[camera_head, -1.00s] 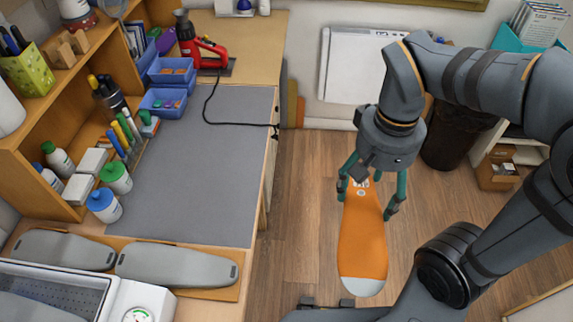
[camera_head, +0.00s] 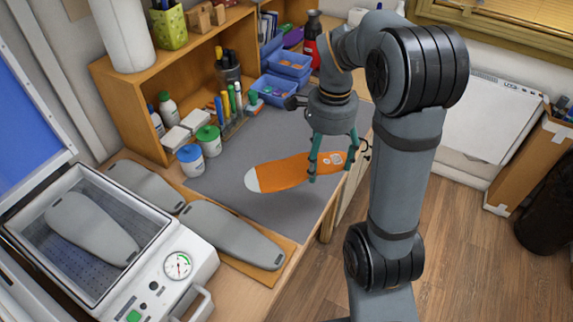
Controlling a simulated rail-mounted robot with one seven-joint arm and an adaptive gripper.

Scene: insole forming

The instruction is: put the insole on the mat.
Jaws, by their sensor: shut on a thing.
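An orange insole (camera_head: 285,173) with a pale grey end is held by my gripper (camera_head: 328,175). The green fingers are shut on it near its right end, by the printed marks. The insole's pale end points left. The mat is the grey sheet (camera_head: 230,185) on the workbench. The insole shows over the mat, with its right end near the bench's right edge. I cannot tell how high it is above the mat. Part of the mat is hidden behind the insole and my arm.
Two grey foot forms (camera_head: 232,234) lie on a wooden board at the front. A white machine (camera_head: 165,285) with a dial stands at the front left. White and coloured jars (camera_head: 190,160), markers and blue bins (camera_head: 287,63) line the mat's far left side.

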